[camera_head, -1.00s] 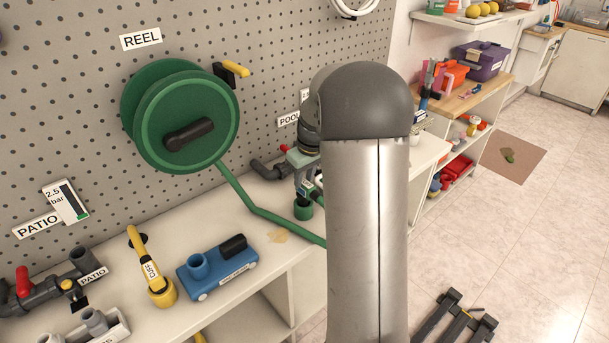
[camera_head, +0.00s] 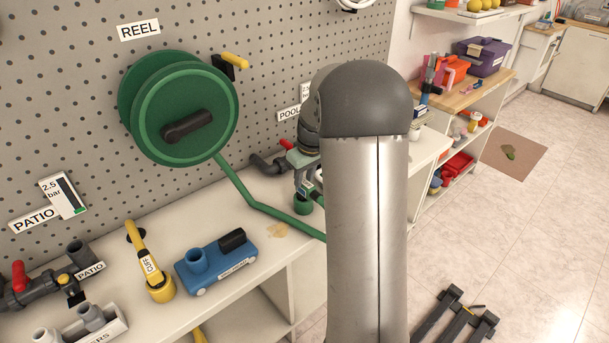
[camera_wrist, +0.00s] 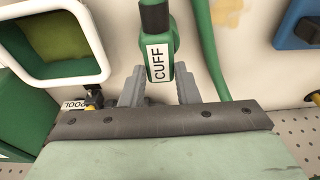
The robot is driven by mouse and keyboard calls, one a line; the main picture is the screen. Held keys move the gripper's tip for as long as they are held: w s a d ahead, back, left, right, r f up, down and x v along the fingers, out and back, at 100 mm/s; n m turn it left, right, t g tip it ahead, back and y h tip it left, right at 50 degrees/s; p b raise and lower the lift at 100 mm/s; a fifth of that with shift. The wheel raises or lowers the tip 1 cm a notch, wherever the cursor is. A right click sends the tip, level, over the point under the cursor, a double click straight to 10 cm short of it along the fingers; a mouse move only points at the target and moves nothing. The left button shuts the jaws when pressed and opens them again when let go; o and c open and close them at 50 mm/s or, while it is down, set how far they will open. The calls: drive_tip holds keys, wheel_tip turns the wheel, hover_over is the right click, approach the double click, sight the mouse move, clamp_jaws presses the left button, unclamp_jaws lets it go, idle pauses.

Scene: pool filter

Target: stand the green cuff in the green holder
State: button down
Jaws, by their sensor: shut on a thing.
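The green cuff (camera_wrist: 160,62), with a white CUFF label and a black section at its upper end, sits between the two grey fingers of my gripper (camera_wrist: 160,78) in the wrist view. My gripper is shut on it. In the head view my gripper (camera_head: 305,180) is over the bench near the pegboard, partly hidden by my arm. A short green cylinder (camera_head: 302,205) shows just under it; I cannot tell whether this is the cuff's end or the holder. I cannot make out the green holder for certain.
A green hose (camera_head: 250,200) runs from the reel (camera_head: 185,110) across the bench. A white-rimmed opening (camera_wrist: 98,72) is left of the cuff in the wrist view.

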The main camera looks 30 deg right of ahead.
drive_tip(key=shift+f, duration=0.25)
drive_tip(key=c, duration=1)
unclamp_jaws()
drive_tip(key=shift+r, duration=0.15)
drive_tip(key=shift+s+d+r+p, duration=0.1)
drive_tip(key=shift+s+r+p, duration=0.15)
drive_tip(key=shift+r+p, duration=0.7)
drive_tip(key=shift+s+r+p, duration=0.25)
drive_tip(key=shift+r+p, duration=0.2)
drive_tip(key=shift+r, duration=1)
